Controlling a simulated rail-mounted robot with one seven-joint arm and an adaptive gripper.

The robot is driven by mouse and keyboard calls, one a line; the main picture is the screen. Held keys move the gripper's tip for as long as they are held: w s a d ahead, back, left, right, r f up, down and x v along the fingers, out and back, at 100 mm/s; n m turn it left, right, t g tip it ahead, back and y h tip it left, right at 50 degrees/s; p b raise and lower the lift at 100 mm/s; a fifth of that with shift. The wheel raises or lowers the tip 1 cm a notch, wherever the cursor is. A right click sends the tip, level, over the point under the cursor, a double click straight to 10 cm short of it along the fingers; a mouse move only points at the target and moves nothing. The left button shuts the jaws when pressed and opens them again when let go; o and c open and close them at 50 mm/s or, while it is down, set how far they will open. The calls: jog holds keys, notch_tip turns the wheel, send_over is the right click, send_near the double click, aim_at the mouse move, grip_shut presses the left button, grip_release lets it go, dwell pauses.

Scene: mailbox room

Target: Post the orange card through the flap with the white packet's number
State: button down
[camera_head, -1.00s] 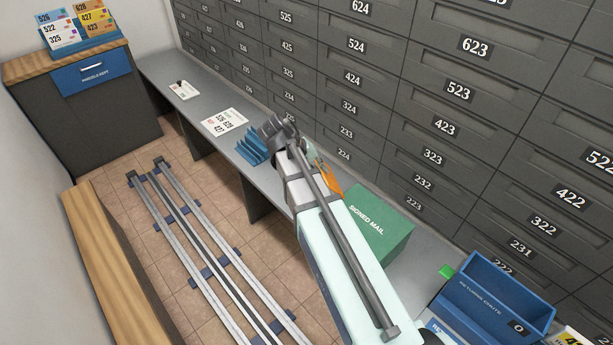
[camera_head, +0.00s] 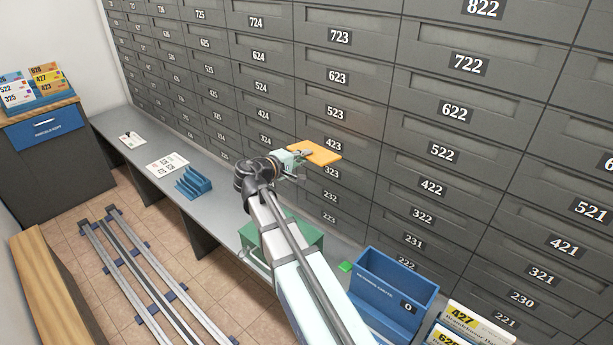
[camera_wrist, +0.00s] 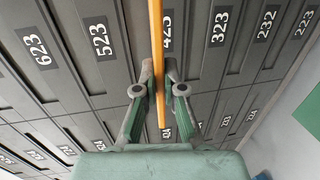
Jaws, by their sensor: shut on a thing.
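My gripper (camera_head: 302,154) is shut on the orange card (camera_head: 322,151), which lies flat and sticks out towards the wall of flaps. In the head view the card is beside the plate of flap 423 (camera_head: 334,145), below flap 523 (camera_head: 335,113). In the wrist view the card (camera_wrist: 156,40) shows edge-on between the fingers (camera_wrist: 159,78) and partly covers the 423 plate (camera_wrist: 168,30). I cannot tell whether the card touches the wall. Numbered packets stand in a rack (camera_head: 42,108) at the far left; a white one (camera_head: 17,97) there seems to read 325.
A grey counter (camera_head: 130,160) runs below the flaps. On it are a printed sheet (camera_head: 167,162), a blue slotted holder (camera_head: 193,183), a green box (camera_head: 305,238) and a blue returns box (camera_head: 395,285). More numbered packets (camera_head: 475,325) are at the bottom right.

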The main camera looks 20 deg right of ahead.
jog(key=shift+r+t+h, duration=0.3)
jog(key=shift+r, duration=0.1)
jog(key=shift+w+a+f+t+h, duration=0.1)
jog(key=shift+w+a+t+h, duration=0.2)
jog(key=shift+w, duration=0.2)
jog(key=shift+d+h, duration=0.1)
jog(key=shift+h, duration=0.2)
jog(key=shift+d, duration=0.1)
jog(key=p, duration=0.1)
send_near(335, 132)
jog(key=shift+b+x, duration=0.55)
jog(key=shift+x, duration=0.75)
jog(key=shift+d, duration=0.2)
jog(key=shift+b+x, duration=0.95)
jog(key=shift+x, duration=2)
